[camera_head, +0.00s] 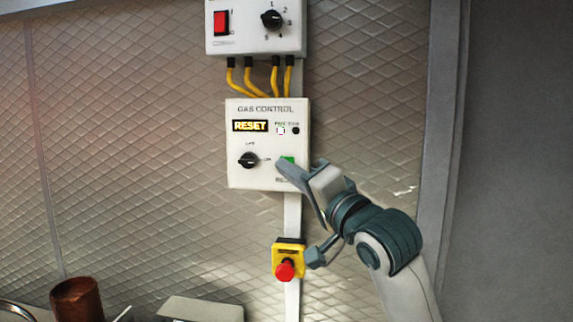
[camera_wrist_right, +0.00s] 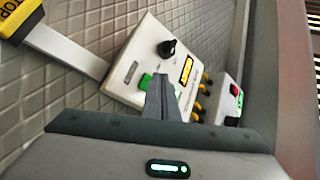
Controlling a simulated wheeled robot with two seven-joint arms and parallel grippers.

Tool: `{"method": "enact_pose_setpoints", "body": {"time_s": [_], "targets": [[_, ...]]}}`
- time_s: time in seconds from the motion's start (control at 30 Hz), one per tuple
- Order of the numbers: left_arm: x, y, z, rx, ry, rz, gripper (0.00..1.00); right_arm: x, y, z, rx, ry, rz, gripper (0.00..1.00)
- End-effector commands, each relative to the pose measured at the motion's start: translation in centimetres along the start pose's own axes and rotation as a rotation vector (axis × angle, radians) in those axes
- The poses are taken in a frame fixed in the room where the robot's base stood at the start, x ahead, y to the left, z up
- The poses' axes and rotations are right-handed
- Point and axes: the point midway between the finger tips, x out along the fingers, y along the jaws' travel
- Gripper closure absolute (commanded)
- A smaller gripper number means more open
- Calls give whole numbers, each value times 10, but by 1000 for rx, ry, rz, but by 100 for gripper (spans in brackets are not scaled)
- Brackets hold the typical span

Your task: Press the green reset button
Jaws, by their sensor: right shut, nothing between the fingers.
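The green reset button (camera_head: 288,161) is at the lower right of the white gas control box (camera_head: 240,180) on the wall. My right gripper (camera_head: 281,163) is shut and empty, with its fingertips at the button and covering part of it in the head view. In the right wrist view the green button (camera_wrist_right: 146,82) shows just left of the shut fingertips (camera_wrist_right: 160,78). I cannot tell whether the tips touch it. A lit RESET display (camera_head: 250,126) and a black knob (camera_head: 249,160) are on the same box. My left gripper is not in view.
A yellow box with a red emergency button (camera_head: 285,271) sits below, close to my right wrist. Above is a white switch box (camera_head: 255,45) joined by yellow cables (camera_head: 249,80). A brown cup (camera_head: 77,299) stands at the lower left. The wall left of the boxes is clear.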

Motion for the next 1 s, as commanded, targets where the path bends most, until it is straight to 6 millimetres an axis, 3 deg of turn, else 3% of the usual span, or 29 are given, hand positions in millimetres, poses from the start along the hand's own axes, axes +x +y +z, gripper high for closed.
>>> {"method": "enact_pose_setpoints", "body": {"time_s": [1.0], "targets": [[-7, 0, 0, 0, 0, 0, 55, 7, 5, -5, 1, 0, 0, 100]]}}
